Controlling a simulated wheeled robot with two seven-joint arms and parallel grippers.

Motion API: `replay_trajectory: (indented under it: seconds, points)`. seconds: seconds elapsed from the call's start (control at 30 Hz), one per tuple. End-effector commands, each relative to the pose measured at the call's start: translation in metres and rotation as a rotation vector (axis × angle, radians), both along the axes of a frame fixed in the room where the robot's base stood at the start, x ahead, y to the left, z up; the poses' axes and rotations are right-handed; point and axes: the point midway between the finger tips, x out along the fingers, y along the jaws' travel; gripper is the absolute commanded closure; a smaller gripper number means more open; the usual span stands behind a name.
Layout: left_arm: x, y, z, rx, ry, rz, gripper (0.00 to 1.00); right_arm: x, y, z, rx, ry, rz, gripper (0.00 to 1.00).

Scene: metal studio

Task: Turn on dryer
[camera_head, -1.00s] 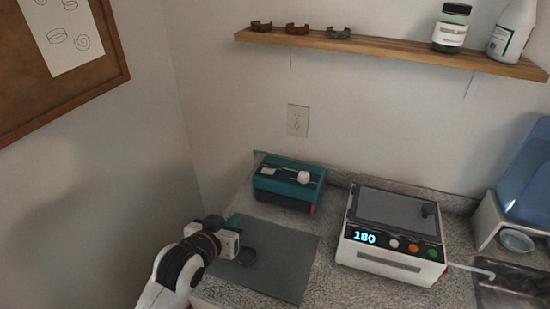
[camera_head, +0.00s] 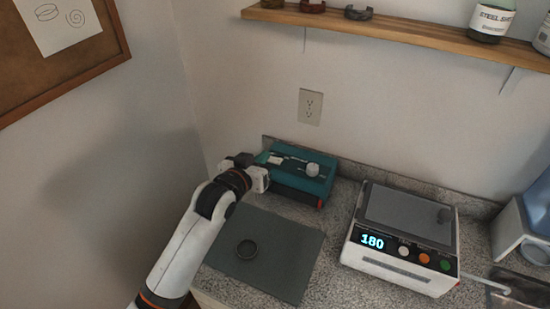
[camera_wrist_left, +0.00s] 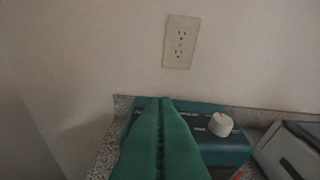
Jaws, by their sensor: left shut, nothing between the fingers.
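A teal box-shaped device (camera_head: 312,186) with a white knob (camera_head: 313,169) stands at the back of the counter against the wall. A white device (camera_head: 398,272) with a dark lid, a lit display reading 180 and white, orange and green buttons stands to its right. I cannot tell from labels which is the dryer. My left gripper (camera_head: 263,158) is at the left end of the teal device. In the left wrist view its green fingers (camera_wrist_left: 160,101) are shut and empty, in front of the teal device and left of the white knob (camera_wrist_left: 220,124). Contact cannot be told.
A wall outlet (camera_head: 310,106) is above the teal device. A wooden shelf (camera_head: 400,35) overhangs the back. A blue and white container (camera_head: 527,225) stands at right.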

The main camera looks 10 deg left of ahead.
Motion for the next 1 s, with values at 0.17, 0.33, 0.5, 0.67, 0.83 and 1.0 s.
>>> replay_trajectory:
  seconds: [0.17, 0.33, 0.5, 0.67, 0.83, 1.0]
  points:
    - [0.037, -0.009, -0.006, -0.001, 0.001, 0.000, 1.00, 0.008, 0.004, 0.013, 0.005, -0.014, -0.001, 0.51]
    - [0.066, -0.015, -0.014, -0.001, 0.002, 0.000, 1.00, 0.002, 0.004, 0.018, 0.005, -0.005, 0.000, 0.51]
    - [0.061, -0.018, -0.042, 0.000, 0.004, 0.000, 1.00, -0.003, 0.003, 0.025, 0.004, 0.003, 0.000, 0.51]
    - [0.061, -0.019, -0.053, 0.000, 0.000, 0.000, 1.00, -0.004, 0.003, 0.027, 0.004, 0.004, 0.000, 0.51]
    - [0.060, -0.019, -0.056, 0.001, 0.000, 0.000, 1.00, -0.004, 0.002, 0.027, 0.003, 0.005, 0.001, 0.51]
    - [0.060, -0.019, -0.056, 0.000, 0.000, 0.000, 1.00, -0.004, 0.000, 0.027, 0.000, 0.005, 0.002, 0.51]
